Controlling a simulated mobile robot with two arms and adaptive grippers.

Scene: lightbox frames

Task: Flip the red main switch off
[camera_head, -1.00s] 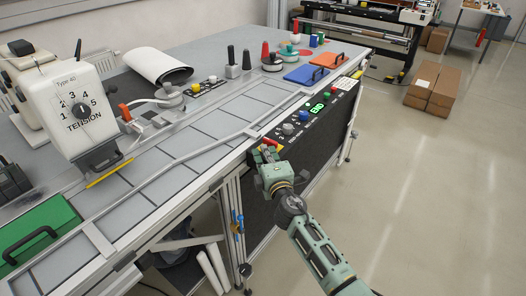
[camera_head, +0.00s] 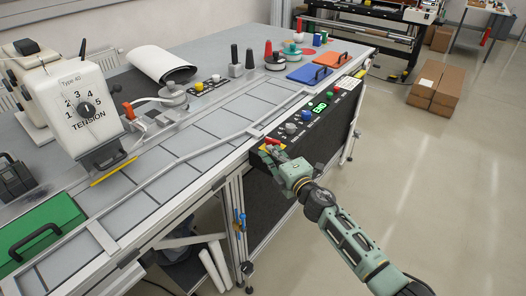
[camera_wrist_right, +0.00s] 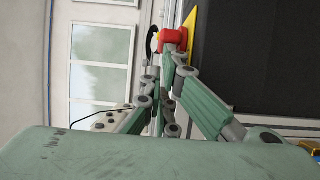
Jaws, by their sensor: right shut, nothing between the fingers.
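The red main switch (camera_head: 273,141) sits on a yellow plate at the near end of the black control panel on the front edge of the bench. In the right wrist view the red switch (camera_wrist_right: 173,38) stands out from its yellow plate (camera_wrist_right: 190,25), straight beyond the fingertips. My right gripper (camera_head: 270,153) is shut and empty, with its fingertips right at the switch. In the right wrist view the fingers (camera_wrist_right: 170,62) come together just short of the red knob; whether they touch it I cannot tell. My left gripper is not in view.
The panel (camera_head: 322,120) also carries a green display (camera_head: 320,107), a blue knob (camera_head: 305,115) and a grey knob (camera_head: 290,128). A white dial box (camera_head: 85,105) and a green plate (camera_head: 40,235) stand at left. The floor at right is clear up to the cardboard boxes (camera_head: 436,85).

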